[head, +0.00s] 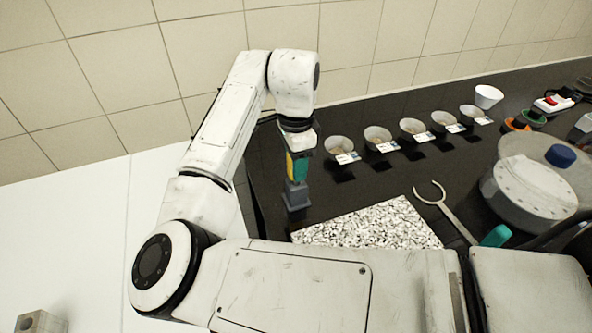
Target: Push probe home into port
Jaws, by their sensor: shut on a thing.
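My gripper (297,152) points down over the black bench at its left end. It is shut on a probe (298,166) with yellow and teal faces, held upright; the fingers are small and dark here. Directly below the probe is a grey-blue block (296,196) with a wider foot, which looks like the port. The probe's lower end meets the top of the block in this view. I cannot tell how deep it sits, as the opening is hidden.
A speckled slab (368,226) lies right of the block. Several labelled cups (340,147) stand in a row behind. A fork-ended tool (447,212) with a teal handle and a round lidded vessel (530,188) are further right. A tiled wall (400,40) closes the back.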

